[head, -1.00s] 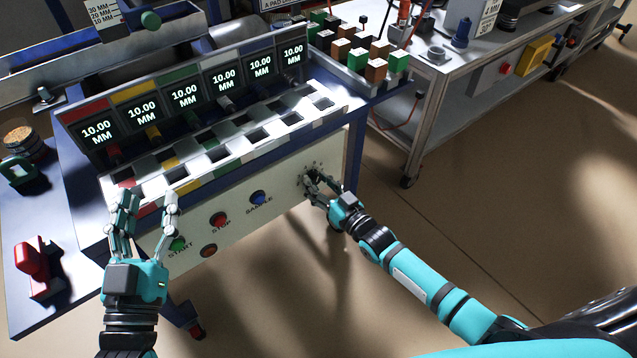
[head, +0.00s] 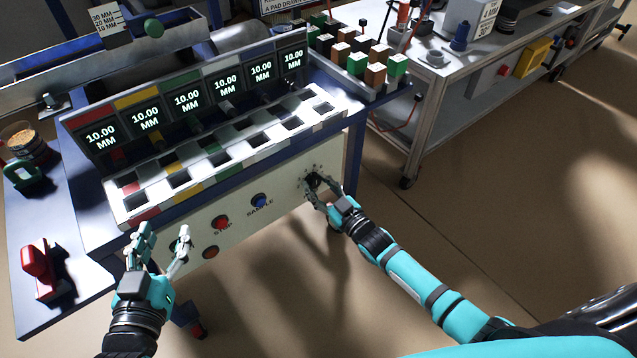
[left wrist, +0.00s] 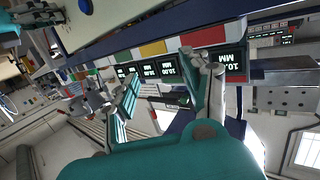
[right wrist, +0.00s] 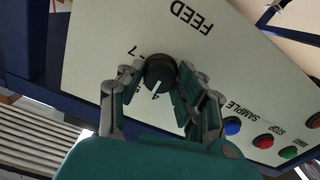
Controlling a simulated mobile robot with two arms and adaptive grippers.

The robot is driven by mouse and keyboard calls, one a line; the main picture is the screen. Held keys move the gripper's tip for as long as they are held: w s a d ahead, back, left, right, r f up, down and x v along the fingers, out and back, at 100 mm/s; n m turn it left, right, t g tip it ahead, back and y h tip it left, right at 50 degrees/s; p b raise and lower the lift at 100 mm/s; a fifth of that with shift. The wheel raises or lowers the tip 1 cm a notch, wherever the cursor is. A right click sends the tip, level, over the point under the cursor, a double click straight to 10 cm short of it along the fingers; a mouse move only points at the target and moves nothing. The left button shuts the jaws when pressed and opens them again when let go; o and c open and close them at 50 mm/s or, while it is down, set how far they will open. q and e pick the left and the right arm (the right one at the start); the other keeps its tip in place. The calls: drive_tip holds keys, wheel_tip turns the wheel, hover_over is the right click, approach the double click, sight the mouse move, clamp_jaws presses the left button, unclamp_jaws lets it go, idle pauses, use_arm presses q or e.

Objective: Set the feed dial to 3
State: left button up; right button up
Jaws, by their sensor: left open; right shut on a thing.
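The feed dial (head: 313,180) is a dark round knob at the right end of the machine's pale front panel. In the right wrist view the dial (right wrist: 160,70) has a white pointer line and sits under the word FEED, with small numerals around it. My right gripper (right wrist: 163,77) is shut on the dial, one finger on each side. My left gripper (head: 163,240) is open and empty, in front of the panel's left part.
A blue sample button (head: 260,200) and a red stop button (head: 221,223) are on the panel; the left hand covers the start button. Several displays (head: 187,101) above read 10.00 MM. A red-handled tool (head: 37,265) stands on the left table. The floor at right is clear.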

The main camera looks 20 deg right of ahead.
drive_tip(key=n, duration=0.3)
drive_tip(key=shift+p, duration=0.3)
drive_tip(key=shift+n, duration=4.1)
use_arm(q)
drive_tip(key=f+g, duration=0.1)
drive_tip(key=s+f, duration=0.1)
drive_tip(key=f, duration=0.1)
drive_tip(key=s+a+f+g, duration=0.1)
drive_tip(key=shift+f+g+y, duration=0.15)
drive_tip(key=shift+g+y, duration=0.15)
drive_tip(key=shift+y, duration=0.1)
drive_tip(key=shift+w+r, duration=0.25)
use_arm(e)
drive_tip(key=shift+n, duration=0.3)
